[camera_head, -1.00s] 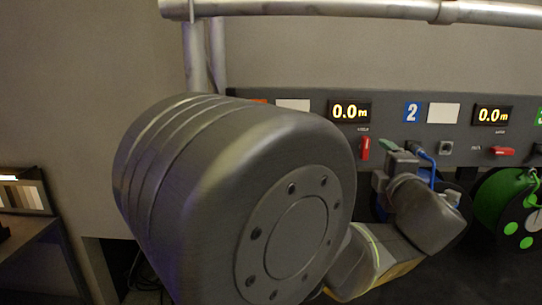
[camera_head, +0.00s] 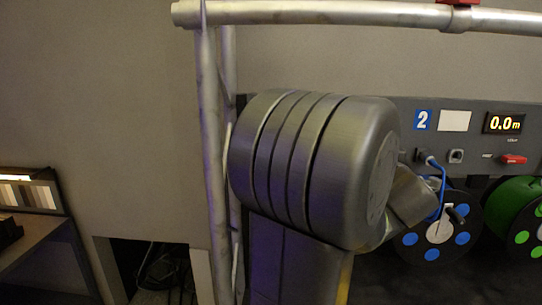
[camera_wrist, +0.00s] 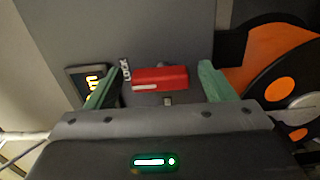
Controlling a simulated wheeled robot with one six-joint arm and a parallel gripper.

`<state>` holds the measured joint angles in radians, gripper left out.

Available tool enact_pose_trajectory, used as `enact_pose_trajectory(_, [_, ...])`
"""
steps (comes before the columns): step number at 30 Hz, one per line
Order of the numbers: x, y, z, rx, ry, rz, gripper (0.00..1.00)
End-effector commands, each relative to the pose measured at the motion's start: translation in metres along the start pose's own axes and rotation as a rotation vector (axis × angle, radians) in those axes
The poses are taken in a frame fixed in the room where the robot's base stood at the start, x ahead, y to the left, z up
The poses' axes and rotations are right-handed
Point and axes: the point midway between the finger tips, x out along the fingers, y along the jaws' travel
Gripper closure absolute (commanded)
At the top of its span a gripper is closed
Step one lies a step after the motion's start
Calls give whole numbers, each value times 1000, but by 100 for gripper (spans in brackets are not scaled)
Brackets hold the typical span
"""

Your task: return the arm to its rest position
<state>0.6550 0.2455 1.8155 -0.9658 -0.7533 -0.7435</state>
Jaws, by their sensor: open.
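My arm fills the middle of the head view, with its large grey joint in front of the panel (camera_head: 455,148). My gripper is hidden behind it there. In the wrist view my gripper (camera_wrist: 160,68) shows two green fingers spread apart. They are open, with nothing held between them. I cannot tell the exact gap between the fingertips and the lever.
A blue-dotted reel (camera_head: 462,238) and a green reel (camera_head: 515,200) stand right of my arm. A blue cable (camera_head: 441,185) is plugged into the panel. An orange reel (camera_wrist: 268,52) is close right of my fingers. Truss tubes (camera_head: 330,12) run above and left.

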Motion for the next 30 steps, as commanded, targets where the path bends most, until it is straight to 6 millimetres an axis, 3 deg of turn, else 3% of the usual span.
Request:
enact_pose_trajectory(8, [-14, 0, 1, -1, -3, 2, 24])
enact_pose_trajectory(21, [-91, -1, 1, -1, -5, 1, 24])
enact_pose_trajectory(30, [-130, -1, 1, 0, -4, 0, 24])
